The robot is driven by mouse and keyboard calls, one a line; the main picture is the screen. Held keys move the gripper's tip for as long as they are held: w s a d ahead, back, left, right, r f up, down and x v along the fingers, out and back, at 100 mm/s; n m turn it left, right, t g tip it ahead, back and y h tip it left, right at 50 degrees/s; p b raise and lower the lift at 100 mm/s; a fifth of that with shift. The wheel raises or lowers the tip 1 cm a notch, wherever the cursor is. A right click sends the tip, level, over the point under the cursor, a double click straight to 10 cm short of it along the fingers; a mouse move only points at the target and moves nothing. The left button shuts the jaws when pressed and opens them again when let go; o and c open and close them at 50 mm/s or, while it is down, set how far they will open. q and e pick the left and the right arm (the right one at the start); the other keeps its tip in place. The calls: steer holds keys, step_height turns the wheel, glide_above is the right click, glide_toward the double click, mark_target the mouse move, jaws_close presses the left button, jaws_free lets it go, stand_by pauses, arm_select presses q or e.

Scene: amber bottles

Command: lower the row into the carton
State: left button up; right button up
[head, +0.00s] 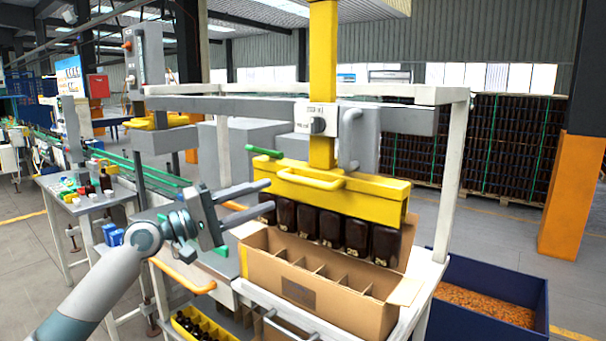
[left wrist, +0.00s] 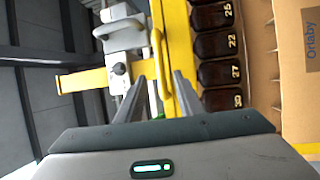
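A row of dark amber bottles (head: 330,228) hangs under a yellow gripping head (head: 340,196) on a yellow column. The head has a yellow bar handle (head: 310,181) in front and a green-gripped lever (head: 263,152) at its left. The open brown carton (head: 315,297) with divided cells stands below; the bottles' lower ends show just above its far part. My left gripper (head: 262,198) is open and empty, pointing at the head's left end. In the left wrist view the handle (left wrist: 159,62) shows beyond the parted fingers, with numbered bottles (left wrist: 218,45) beside it. My right gripper is out of view.
A pale frame (head: 455,170) surrounds the station. A blue bin (head: 490,275) of brown bits stands at right. A yellow crate (head: 200,326) with dark bottles is low at front, and a side table (head: 90,205) stands at left.

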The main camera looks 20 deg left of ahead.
mark_target(299, 182)
arm_select(q)
steer(key=p+x, duration=0.4)
steer(key=x, duration=0.6)
steer(key=shift+r, duration=0.1)
steer(key=shift+w+d+p, duration=0.3)
steer(key=shift+w+d, duration=0.1)
steer(key=shift+w, duration=0.05)
jaws_close()
